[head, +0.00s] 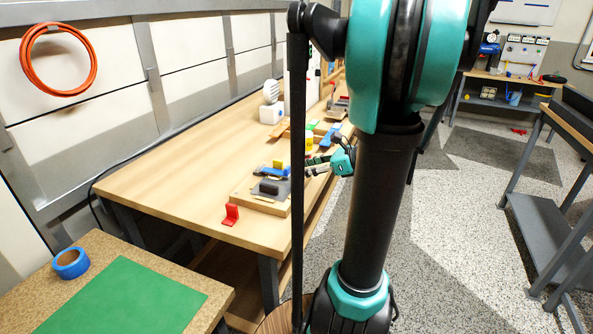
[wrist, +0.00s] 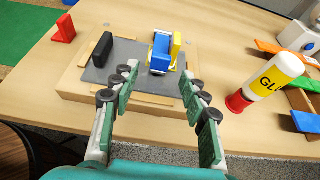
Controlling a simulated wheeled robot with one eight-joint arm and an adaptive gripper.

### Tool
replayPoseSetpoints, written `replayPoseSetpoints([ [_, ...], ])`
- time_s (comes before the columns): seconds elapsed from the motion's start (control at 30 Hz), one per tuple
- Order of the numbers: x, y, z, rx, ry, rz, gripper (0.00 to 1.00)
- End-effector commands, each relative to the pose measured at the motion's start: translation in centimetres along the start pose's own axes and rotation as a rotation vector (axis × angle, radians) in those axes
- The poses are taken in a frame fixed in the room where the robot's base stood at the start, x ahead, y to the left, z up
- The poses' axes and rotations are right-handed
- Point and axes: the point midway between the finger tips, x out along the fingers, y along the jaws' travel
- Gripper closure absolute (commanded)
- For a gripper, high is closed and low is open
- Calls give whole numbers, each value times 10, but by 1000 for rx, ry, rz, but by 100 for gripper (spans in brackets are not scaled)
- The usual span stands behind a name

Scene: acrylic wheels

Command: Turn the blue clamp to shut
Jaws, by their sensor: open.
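The blue clamp (wrist: 161,50) stands on a grey plate on a wooden base, in the upper middle of the wrist view, with a yellow block (wrist: 177,48) beside it on the right. In the head view the blue clamp (head: 271,172) is on the wooden table, left of my gripper (head: 316,166). In the wrist view my gripper (wrist: 159,76) is open and empty. Its green-padded fingers point toward the clamp, which lies beyond and between the tips, seemingly apart from them. The clamp's hinge detail is too small to tell.
A black block (wrist: 101,49) stands on the grey plate (wrist: 120,80), left of the clamp. A red bracket (wrist: 64,29) stands farther left.

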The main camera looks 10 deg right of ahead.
Motion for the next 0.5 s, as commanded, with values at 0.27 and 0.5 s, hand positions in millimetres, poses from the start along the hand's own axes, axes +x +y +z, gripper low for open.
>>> replayPoseSetpoints([
  [0.27, -51, -1, 0, 1, 0, -4, 55],
  [0.5, -77, 0, 0, 0, 1, -1, 55],
])
